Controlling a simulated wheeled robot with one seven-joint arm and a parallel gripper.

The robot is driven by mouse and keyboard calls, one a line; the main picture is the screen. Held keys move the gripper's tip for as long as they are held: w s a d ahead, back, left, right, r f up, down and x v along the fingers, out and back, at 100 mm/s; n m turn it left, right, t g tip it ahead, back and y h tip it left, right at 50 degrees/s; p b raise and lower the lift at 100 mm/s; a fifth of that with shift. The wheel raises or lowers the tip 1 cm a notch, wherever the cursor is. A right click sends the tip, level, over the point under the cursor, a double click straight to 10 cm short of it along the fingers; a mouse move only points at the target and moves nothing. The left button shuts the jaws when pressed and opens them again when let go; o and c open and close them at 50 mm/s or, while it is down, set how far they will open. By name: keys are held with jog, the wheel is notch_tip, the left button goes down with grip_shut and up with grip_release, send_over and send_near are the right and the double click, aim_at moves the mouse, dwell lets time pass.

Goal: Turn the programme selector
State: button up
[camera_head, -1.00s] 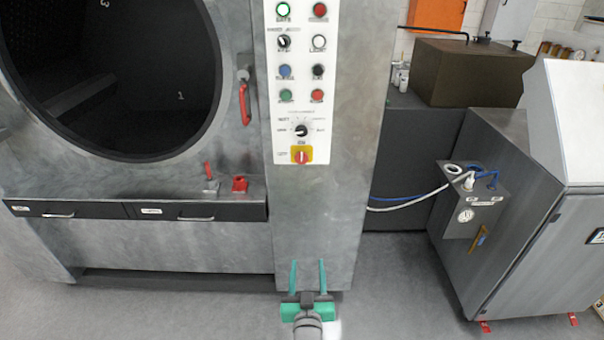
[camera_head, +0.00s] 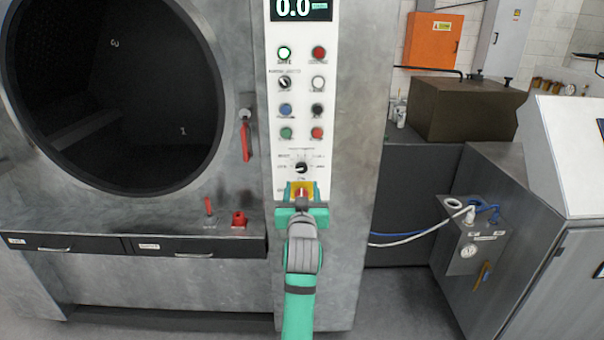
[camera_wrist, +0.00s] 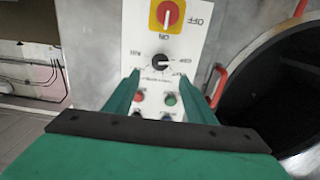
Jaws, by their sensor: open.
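The programme selector is a small black knob (camera_head: 301,168) with a white mark and printed positions around it, low on the white control panel (camera_head: 287,145). It also shows in the wrist view (camera_wrist: 160,62), upside down. My gripper (camera_head: 302,189) is open and empty, just below the selector in the head view, in front of the red and yellow switch, which it partly covers. In the wrist view the two green fingers of my gripper (camera_wrist: 160,76) point at the panel with the knob between and just beyond their tips. I see no contact.
The red and yellow rotary switch (camera_wrist: 170,14) sits close to the selector. Several buttons and another black knob (camera_head: 285,83) are higher on the panel. A red door handle (camera_head: 245,140) stands out to the left, beside the round drum opening. A grey cabinet (camera_head: 500,270) stands at the right.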

aim_at(301, 169)
jog(key=w, duration=0.6)
jog(key=w+a, duration=0.1)
jog(key=w, duration=0.2)
jog(key=shift+w+d, duration=0.25)
jog(key=shift+w, duration=0.05)
jog(key=shift+w+d, duration=0.35)
jog(key=shift+d, duration=0.2)
jog(key=shift+a, duration=0.35)
jog(key=c, duration=1)
